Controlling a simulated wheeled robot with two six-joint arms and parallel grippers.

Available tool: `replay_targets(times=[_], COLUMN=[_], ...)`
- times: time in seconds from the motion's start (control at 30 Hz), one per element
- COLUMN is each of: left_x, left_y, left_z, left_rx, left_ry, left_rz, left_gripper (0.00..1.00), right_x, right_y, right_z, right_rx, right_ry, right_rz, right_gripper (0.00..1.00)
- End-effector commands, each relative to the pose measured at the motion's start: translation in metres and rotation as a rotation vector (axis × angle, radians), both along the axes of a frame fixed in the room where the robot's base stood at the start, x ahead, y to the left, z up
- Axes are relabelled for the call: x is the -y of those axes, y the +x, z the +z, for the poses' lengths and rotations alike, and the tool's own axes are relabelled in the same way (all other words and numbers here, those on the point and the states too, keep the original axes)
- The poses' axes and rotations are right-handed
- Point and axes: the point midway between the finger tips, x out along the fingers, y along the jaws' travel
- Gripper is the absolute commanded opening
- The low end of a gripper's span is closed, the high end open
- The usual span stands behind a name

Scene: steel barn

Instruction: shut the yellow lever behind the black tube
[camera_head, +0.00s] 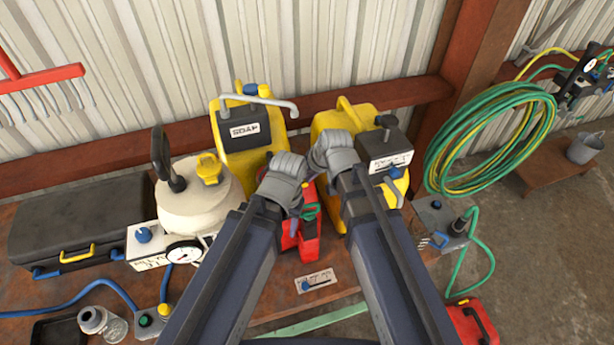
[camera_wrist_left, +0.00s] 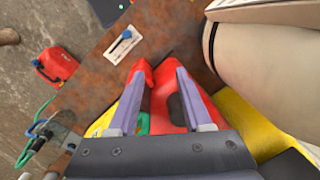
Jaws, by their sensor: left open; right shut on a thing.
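A yellow lever-like piece (camera_head: 208,168) sits on top of the cream tank (camera_head: 190,213). A black upright handle (camera_head: 160,158) stands left of it; I cannot tell whether these are the named lever and tube. My left gripper (camera_head: 285,182) is over the red can (camera_head: 305,238), right of the tank. In the left wrist view its two fingers (camera_wrist_left: 158,78) are open, apart on either side of the red can (camera_wrist_left: 158,98). My right gripper (camera_head: 332,152) is just above and right of it, shut; what it holds is hidden.
A yellow soap container (camera_head: 245,160) stands behind, and a yellow canister (camera_head: 340,118) with a dark box (camera_head: 385,150) stands right. A black case (camera_head: 80,225) is at left. A small lever plate (camera_head: 316,282) lies in front. A green hose coil (camera_head: 490,135) hangs at right.

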Motion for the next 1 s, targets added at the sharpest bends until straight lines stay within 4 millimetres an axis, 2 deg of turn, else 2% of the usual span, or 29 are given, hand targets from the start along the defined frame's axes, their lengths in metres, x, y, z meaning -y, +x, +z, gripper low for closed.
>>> replay_targets(times=[0.37, 0.4, 0.67, 1.0], left_x=[0.0, 0.0, 0.0, 0.0], left_y=[0.0, 0.0, 0.0, -0.0001], left_z=[-0.0002, -0.0002, -0.0001, 0.0024], left_rx=[0.0, 0.0, 0.0, 0.0], left_ry=[0.0, 0.0, 0.0, 0.0], left_rz=[0.0, 0.0, 0.0, 0.0], left_gripper=[0.5, 0.5, 0.5, 0.5], right_x=[-0.0003, -0.0003, -0.0003, 0.0003], right_y=[-0.0004, -0.0004, -0.0004, -0.0008], right_z=[-0.0002, -0.0002, -0.0001, 0.0024], right_rx=[-0.001, -0.001, -0.001, -0.001], right_ry=[0.001, 0.002, 0.002, 0.001], right_rz=[-0.009, -0.009, -0.007, -0.007], right_gripper=[0.0, 0.21, 0.5, 0.5])
